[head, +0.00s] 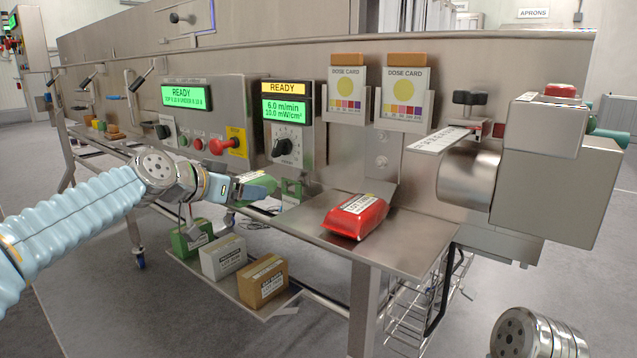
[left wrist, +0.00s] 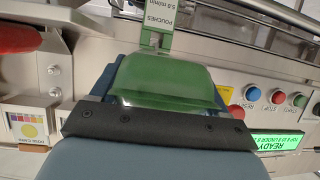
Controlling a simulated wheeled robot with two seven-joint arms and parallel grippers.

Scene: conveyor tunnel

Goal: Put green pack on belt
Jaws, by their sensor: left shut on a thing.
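The green pack (head: 256,188) is a soft, glossy pouch held in front of the machine's panel, left of the steel table. My left gripper (head: 238,188) is shut on it. In the left wrist view the green pack (left wrist: 165,82) lies across the dark jaw, with blue finger parts at its side. A green tag reading POUCHES 5.0 m/min (left wrist: 158,15) is just beyond it. I cannot clearly make out the belt surface; the arm and pack hide part of that area. My right gripper is out of view.
A red pack (head: 356,216) lies on the steel table (head: 318,232). Several boxes, one brown (head: 262,281), stand low beneath.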

